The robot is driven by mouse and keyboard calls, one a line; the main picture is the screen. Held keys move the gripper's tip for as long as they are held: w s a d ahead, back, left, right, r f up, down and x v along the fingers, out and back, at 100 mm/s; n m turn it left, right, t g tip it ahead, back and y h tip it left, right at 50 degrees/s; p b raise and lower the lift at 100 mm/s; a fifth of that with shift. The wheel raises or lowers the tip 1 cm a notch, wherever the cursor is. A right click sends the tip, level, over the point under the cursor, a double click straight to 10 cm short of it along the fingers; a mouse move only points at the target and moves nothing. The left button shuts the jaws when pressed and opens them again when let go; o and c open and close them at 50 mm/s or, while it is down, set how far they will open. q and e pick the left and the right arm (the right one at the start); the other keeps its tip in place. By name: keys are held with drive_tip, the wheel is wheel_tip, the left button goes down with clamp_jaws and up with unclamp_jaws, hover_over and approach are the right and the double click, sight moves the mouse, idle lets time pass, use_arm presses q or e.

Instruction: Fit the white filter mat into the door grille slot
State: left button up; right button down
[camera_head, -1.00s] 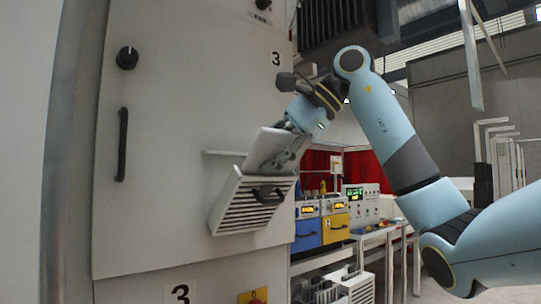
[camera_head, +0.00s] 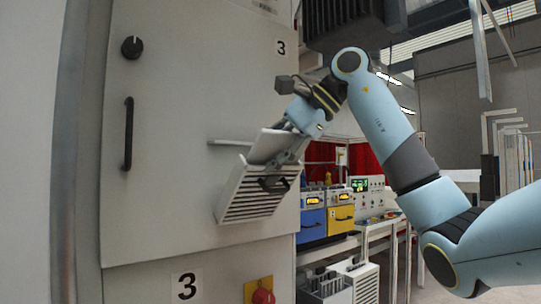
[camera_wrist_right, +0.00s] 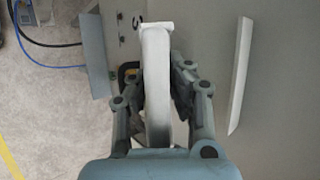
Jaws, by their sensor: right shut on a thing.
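The white filter mat (camera_head: 267,146) is held tilted above the door grille (camera_head: 253,193), its lower part hidden behind the louvred front. The grille leans out from the cabinet door and has a dark handle. My right gripper (camera_head: 291,148) is shut on the mat near its right side. In the right wrist view the mat (camera_wrist_right: 157,85) shows edge-on between the two fingers of the gripper (camera_wrist_right: 157,105). How deep the mat sits in the slot is hidden. My left gripper is not in view.
The grey cabinet door (camera_head: 170,190) has a knob (camera_head: 131,47) and a long black handle (camera_head: 128,134). A thin ledge (camera_head: 230,142) sits behind the mat. A red button on a yellow plate (camera_head: 262,293) is below. Benches with blue and yellow units (camera_head: 341,218) stand behind at right.

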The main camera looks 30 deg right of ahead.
sight(296, 134)
drive_tip(key=shift+w+f, duration=0.5)
drive_tip(key=shift+f, duration=0.05)
drive_tip(key=c, duration=1.2)
unclamp_jaws()
drive_tip(key=shift+s+r, duration=0.1)
drive_tip(key=shift+r, duration=0.05)
drive_tip(key=v, duration=1.1)
drive_tip(key=shift+s+d+r, duration=0.1)
drive_tip(key=shift+s+d, duration=0.05)
drive_tip(key=shift+d, duration=0.1)
